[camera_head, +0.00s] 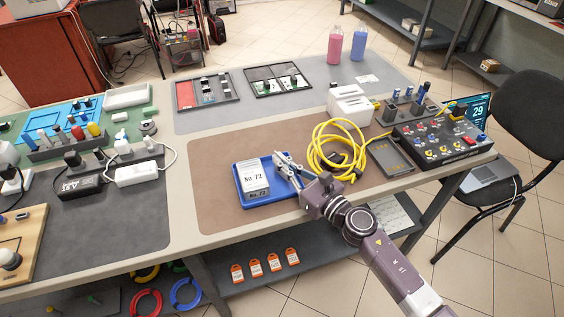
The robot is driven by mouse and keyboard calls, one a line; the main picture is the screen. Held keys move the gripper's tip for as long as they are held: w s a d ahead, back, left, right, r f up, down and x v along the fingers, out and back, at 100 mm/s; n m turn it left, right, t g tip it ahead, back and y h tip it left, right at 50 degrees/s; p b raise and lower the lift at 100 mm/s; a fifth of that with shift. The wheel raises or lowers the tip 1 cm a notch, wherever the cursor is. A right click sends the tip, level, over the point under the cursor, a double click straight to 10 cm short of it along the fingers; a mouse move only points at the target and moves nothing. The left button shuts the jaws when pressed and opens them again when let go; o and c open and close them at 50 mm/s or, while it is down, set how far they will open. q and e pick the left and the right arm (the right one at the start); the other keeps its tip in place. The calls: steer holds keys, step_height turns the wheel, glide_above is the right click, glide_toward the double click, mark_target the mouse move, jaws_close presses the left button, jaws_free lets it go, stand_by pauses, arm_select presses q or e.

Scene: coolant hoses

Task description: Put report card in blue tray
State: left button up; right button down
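The blue tray (246,199) lies on the brown mat near the table's front edge. A whitish block or box marked "No. 72" (253,178) sits in it. I cannot make out a report card for certain; a small white card (367,78) lies on the grey mat at the back right. My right gripper (282,166) is over the right side of the blue tray, just right of the marked box. Its fingers point to the back left. They are too small to show whether they are open or shut, or hold anything. My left gripper is not in view.
A coiled yellow cable (338,150) lies right of my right gripper, beside a dark flat device (390,156). A control box (440,137) stands at the right end. The brown mat left of the tray is clear.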

steer(key=c, duration=2.2)
jaws_free()
steer(key=shift+f, duration=0.1)
steer(key=shift+o, duration=0.2)
steer(key=b+v, duration=0.2)
steer(key=v, duration=0.9)
steer(key=shift+s+d, duration=0.35)
steer(key=shift+s, duration=0.05)
